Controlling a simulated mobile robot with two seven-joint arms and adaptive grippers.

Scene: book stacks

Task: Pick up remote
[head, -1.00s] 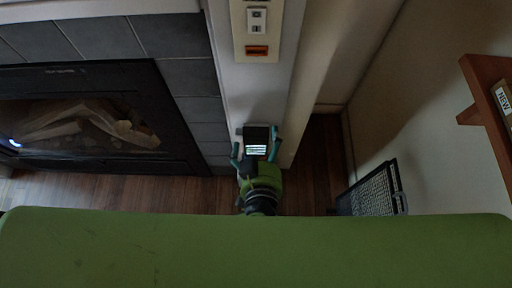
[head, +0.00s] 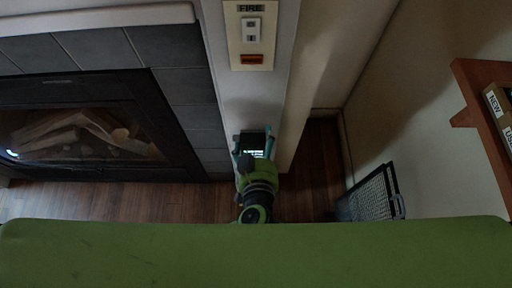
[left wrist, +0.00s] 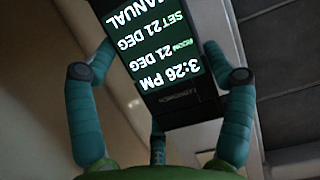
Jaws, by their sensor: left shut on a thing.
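The remote (head: 252,141) is a dark box with a lit screen, in front of the white wall strip beside the fireplace. In the left wrist view the remote (left wrist: 160,48) fills the upper middle, its screen showing a time and temperatures upside down. My left gripper (head: 254,150) has its teal fingers on either side of the remote and is shut on it. In the left wrist view the fingers of the left gripper (left wrist: 160,70) flank its edges, with a third finger below. Whether the remote still touches the wall, I cannot tell. My right gripper is not in view.
A fireplace (head: 90,135) with a dark frame and grey tiles is at the left. A switch plate (head: 250,35) is on the wall above the remote. A dark mesh-panelled object (head: 374,196) stands at the right. A wooden shelf (head: 485,115) juts out at far right.

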